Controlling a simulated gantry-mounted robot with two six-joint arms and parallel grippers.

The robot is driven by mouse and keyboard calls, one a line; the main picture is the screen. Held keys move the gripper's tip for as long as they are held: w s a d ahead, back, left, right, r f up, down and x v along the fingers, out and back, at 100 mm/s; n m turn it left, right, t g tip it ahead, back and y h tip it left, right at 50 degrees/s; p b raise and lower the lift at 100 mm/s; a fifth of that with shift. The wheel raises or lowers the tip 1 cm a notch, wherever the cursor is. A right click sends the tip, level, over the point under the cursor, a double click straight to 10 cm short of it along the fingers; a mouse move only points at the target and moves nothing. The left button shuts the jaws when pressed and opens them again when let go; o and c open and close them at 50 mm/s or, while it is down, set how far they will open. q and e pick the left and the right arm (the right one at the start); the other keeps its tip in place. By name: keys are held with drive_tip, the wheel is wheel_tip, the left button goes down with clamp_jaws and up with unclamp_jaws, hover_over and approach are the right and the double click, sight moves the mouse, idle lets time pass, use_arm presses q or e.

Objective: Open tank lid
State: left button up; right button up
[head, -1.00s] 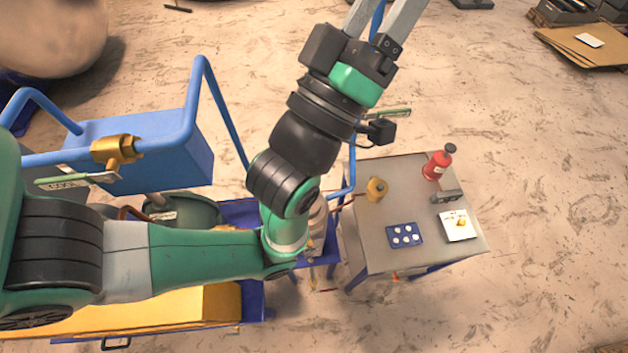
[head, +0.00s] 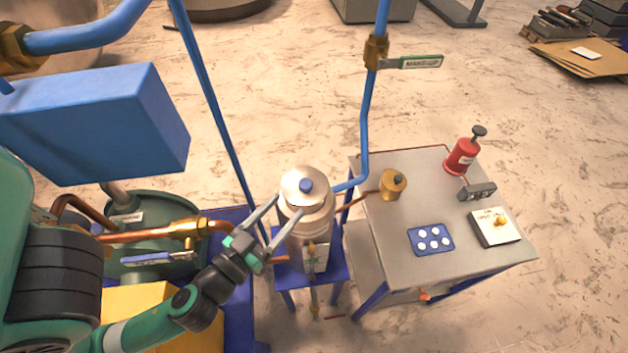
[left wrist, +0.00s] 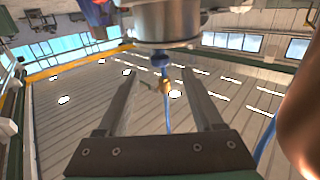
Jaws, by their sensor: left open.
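The silver tank (head: 318,226) stands on a small blue stand in the head view. Its round lid (head: 320,182) is on top, closed, with a blue knob (head: 306,185) in the middle. My left gripper (head: 289,204) is open and empty, its fingertips at the near left side of the lid. Whether they touch it cannot be told. The left wrist view shows the tank upside down at the top, its blue knob (left wrist: 161,61) hanging between and beyond the spread fingers (left wrist: 160,95). My right gripper is not in view.
A grey table (head: 400,245) stands to the right with a brass part (head: 393,186), a red bottle (head: 462,157) and a blue tray (head: 418,247). Blue pipes (head: 366,120) rise behind the tank. Copper piping (head: 150,235) lies left of my arm.

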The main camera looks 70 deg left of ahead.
sight(309, 180)
use_arm(q)
drive_tip(key=p+x, duration=0.1)
drive_tip(key=x, duration=0.2)
drive_tip(key=p+x, duration=0.2)
drive_tip(key=x, duration=0.1)
drive_tip(key=p+x, duration=0.2)
drive_tip(key=x, duration=0.2)
drive_tip(key=shift+a+r, duration=0.1)
drive_tip(key=shift+r, duration=0.2)
drive_tip(key=shift+w+a+f, duration=0.2)
drive_tip(key=shift+w+a, duration=0.1)
drive_tip(key=shift+w, duration=0.35)
clamp_jaws()
idle(0.3)
